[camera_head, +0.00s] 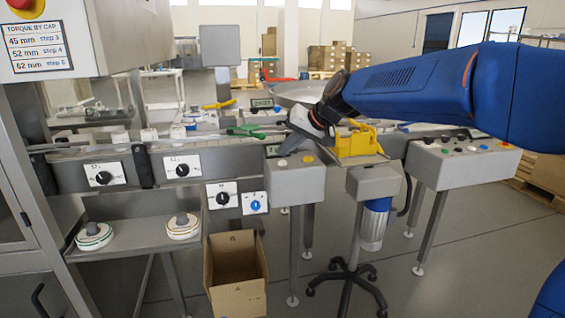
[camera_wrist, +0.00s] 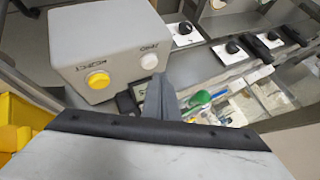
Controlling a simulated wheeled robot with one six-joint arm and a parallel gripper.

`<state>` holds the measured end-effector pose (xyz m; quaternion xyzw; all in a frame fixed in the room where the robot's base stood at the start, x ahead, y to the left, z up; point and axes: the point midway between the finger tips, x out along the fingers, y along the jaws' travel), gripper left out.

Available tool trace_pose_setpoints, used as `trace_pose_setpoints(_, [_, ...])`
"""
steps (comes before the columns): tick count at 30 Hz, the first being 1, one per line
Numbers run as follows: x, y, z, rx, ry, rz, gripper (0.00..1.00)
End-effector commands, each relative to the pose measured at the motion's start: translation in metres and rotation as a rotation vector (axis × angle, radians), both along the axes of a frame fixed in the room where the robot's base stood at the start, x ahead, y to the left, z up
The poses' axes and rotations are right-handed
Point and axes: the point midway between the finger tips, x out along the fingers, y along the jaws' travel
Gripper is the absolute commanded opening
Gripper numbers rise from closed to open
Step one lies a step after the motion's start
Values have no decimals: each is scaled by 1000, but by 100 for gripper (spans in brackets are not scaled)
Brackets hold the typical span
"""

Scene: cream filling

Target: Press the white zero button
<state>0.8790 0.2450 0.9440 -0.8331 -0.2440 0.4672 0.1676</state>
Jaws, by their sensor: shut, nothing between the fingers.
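The white zero button (camera_head: 282,163) is on the top of a grey control box (camera_head: 295,186), left of a yellow button (camera_head: 308,158). In the wrist view the white button (camera_wrist: 149,61) shows beside lettering that reads upside down, and the yellow button (camera_wrist: 97,79) is nearer to the camera. My gripper (camera_head: 284,149) is shut and empty, just above and behind the box near the white button. In the wrist view its fingertips (camera_wrist: 160,78) are just below the white button in the picture; contact is not visible.
A yellow fixture (camera_head: 357,143) on a stand is right of the box. A small display (camera_head: 272,150) is behind the box. Dial panels (camera_head: 103,175) line the conveyor on the left. Another button console (camera_head: 460,160) is at right. An open cardboard box (camera_head: 237,275) is on the floor.

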Motion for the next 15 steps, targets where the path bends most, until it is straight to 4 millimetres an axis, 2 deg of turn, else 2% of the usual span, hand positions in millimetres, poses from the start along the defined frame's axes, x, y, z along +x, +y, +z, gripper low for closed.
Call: trace_pose_setpoints(15, [0, 0, -6, 0, 1, 1, 0])
